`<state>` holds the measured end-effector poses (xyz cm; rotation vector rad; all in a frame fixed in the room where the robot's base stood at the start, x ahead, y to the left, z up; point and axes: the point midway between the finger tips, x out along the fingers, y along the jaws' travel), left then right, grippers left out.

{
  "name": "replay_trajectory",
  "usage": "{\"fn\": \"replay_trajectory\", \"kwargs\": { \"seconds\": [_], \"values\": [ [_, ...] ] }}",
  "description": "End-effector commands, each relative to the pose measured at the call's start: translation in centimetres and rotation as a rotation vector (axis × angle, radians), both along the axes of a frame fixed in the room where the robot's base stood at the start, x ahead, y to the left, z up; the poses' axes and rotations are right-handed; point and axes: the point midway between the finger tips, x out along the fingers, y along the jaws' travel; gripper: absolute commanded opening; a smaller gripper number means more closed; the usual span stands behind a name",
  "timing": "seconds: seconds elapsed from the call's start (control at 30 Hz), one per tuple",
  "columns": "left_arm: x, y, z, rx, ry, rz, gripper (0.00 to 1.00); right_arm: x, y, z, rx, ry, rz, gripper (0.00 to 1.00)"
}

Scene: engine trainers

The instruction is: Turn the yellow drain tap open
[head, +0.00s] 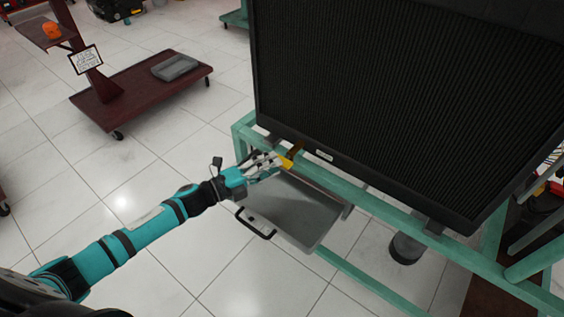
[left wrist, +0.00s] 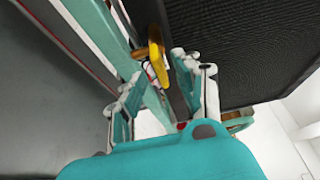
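The yellow drain tap (head: 286,161) sits below the lower edge of the black radiator, near its left corner. In the left wrist view the tap (left wrist: 156,56) shows as a yellow lever hanging between and just beyond the fingertips. My left gripper (head: 272,164) is right at the tap, coming from the left. In the left wrist view its fingers (left wrist: 158,80) stand apart, one on each side of the tap. I cannot tell whether either finger touches it. My right gripper is not in view.
The black radiator (head: 400,95) rises above the tap on a green frame (head: 390,205). A grey drain tray (head: 295,208) with a black handle lies below the gripper. A dark red cart (head: 140,95) stands at the back left. The tiled floor at left is mostly clear.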

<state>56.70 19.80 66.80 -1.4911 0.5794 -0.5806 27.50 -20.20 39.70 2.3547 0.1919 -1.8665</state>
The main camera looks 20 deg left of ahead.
Motion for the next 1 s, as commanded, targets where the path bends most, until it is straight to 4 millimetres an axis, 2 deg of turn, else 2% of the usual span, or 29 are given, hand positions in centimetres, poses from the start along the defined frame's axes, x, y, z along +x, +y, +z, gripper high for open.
{"fn": "replay_trajectory", "kwargs": {
  "seconds": [0.1,0.23,0.6,0.83,0.87,1.0],
  "values": [
    [1.5,-1.3,0.1,-0.002,-0.001,0.001,0.33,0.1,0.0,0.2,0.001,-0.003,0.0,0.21],
    [2.3,-2.1,0.0,-0.001,0.0,0.001,0.33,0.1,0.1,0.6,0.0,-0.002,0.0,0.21],
    [2.7,-2.4,0.0,0.0,0.001,0.001,0.33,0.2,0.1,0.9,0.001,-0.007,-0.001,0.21],
    [2.6,-2.4,0.0,0.0,0.001,0.001,0.03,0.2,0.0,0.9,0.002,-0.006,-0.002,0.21],
    [2.6,-2.4,0.0,0.0,0.001,0.001,0.0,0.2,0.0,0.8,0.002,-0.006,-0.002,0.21],
    [2.6,-2.4,0.0,0.0,0.001,0.001,0.0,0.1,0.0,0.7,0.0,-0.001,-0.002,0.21]
  ]
}}
